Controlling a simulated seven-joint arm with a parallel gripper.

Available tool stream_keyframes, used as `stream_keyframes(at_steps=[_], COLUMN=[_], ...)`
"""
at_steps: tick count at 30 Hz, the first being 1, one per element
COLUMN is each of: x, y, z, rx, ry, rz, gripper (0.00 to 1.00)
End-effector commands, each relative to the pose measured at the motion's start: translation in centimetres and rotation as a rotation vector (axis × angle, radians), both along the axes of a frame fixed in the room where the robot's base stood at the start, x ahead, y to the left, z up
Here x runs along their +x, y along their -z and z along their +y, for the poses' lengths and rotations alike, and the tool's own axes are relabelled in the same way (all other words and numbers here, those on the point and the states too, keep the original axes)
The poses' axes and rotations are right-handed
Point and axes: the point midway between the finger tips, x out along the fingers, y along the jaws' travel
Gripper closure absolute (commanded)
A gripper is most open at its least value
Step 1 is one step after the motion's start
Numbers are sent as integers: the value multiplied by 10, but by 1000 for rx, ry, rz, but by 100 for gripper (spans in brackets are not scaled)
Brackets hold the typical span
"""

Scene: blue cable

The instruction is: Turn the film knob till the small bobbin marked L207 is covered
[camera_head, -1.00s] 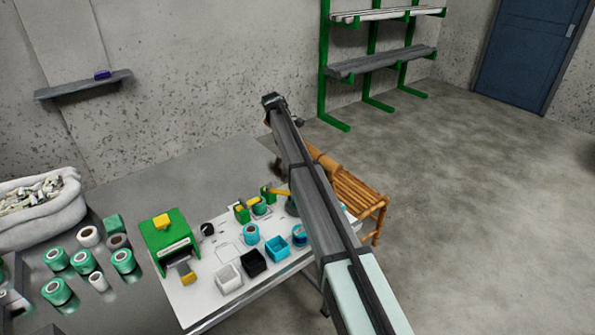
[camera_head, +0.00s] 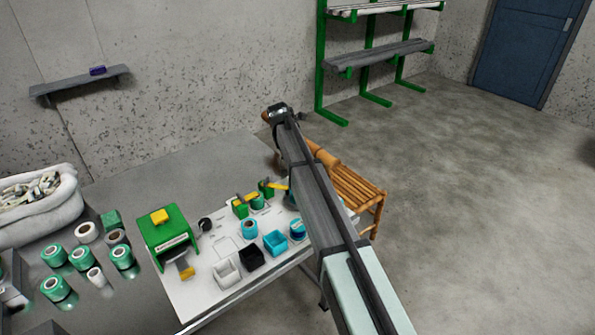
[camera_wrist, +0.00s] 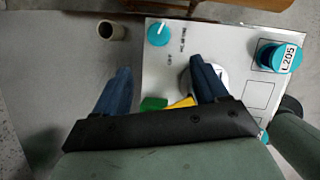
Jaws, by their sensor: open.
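In the wrist view my gripper (camera_wrist: 160,67) is open, its two dark blue fingers wide apart with nothing held between them. A teal round knob (camera_wrist: 158,35) with a white pointer mark sits on the white board (camera_wrist: 225,45), ahead of the fingertips. Small print beside it reads OFF and another word too blurred to read. A teal bobbin (camera_wrist: 268,56) with a white label L205 stands to the right of the right finger. I can read no L207 label in either view. In the head view my arm hides my gripper and part of the board.
Green and yellow parts (camera_wrist: 160,103) show low between the fingers. A beige tube (camera_wrist: 111,30) stands left of the knob. In the head view a green box (camera_head: 165,237), a white bin (camera_head: 227,271), a black bin (camera_head: 251,257) and a cyan bin (camera_head: 275,242) stand on the board.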

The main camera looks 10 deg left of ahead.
Motion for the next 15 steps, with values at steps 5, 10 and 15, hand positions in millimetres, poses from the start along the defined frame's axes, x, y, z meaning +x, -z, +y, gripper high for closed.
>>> stream_keyframes(at_steps=[5, 10, 15], x=[2, 5, 13], y=[-1, 6, 27], z=[1, 0, -3], rx=[-43, -55, -55], ry=[-126, -153, -152], rz=[7, 13, 15], gripper=[28, 28, 28])
